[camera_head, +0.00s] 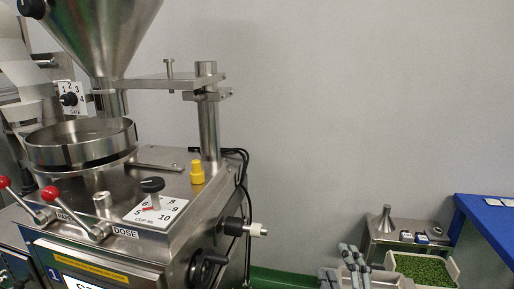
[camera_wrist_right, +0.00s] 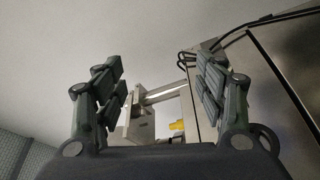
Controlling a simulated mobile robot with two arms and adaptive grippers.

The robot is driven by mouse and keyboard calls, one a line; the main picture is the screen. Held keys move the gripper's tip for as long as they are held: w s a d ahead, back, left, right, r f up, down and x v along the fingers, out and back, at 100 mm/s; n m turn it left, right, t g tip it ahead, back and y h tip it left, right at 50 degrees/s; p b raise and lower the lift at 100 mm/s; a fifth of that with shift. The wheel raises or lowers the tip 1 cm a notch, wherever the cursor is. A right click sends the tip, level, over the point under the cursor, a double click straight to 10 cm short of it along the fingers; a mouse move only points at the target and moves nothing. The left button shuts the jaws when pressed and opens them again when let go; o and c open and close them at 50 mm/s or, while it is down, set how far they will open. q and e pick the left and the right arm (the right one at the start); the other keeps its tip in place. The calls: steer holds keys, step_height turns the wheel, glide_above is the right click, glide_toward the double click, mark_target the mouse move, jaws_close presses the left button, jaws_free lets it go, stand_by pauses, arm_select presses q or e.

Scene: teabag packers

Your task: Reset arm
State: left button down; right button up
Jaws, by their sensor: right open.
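My right gripper (camera_head: 341,268) shows at the bottom of the head view, right of the dosing machine. Its dark grey fingers point upward. In the right wrist view the fingers (camera_wrist_right: 163,88) stand wide apart with nothing between them, so it is open and empty. The machine shows beyond the gap, apart from the fingers. My left gripper is not in view.
The steel dosing machine (camera_head: 120,250) fills the left, with a hopper (camera_head: 100,35), round pan (camera_head: 80,143), dial plate (camera_head: 155,212), yellow cap (camera_head: 197,173) and red-knobbed levers. A green-filled tray (camera_head: 425,270) and blue-topped table (camera_head: 485,218) stand right. The upper right is bare wall.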

steer(key=s+d+f+m+g+h, duration=0.25)
steer(key=s+f+m+g, duration=0.2)
steer(key=f, duration=0.35)
steer(key=s+d+f+m+g+h, duration=0.1)
steer(key=s+d+f+m+g, duration=0.35)
steer(key=f, duration=0.45)
steer(key=s+a+f+m+g+y, duration=0.15)
steer(key=s+f+g, duration=0.25)
steer(key=s, duration=0.6)
steer(key=s+a+f+m+g, duration=0.2)
steer(key=s+a+f+g, duration=0.15)
steer(key=s, duration=0.55)
step_height(320, 180, down, 25)
steer(key=s+p, duration=0.1)
steer(key=s+d+f+g, duration=0.1)
steer(key=s+d+f, duration=0.1)
steer(key=s+f, duration=0.6)
steer(key=s+d+f+g+p, duration=0.1)
steer(key=s+f, duration=0.6)
steer(key=s, duration=0.2)
steer(key=shift+d+f, duration=0.35)
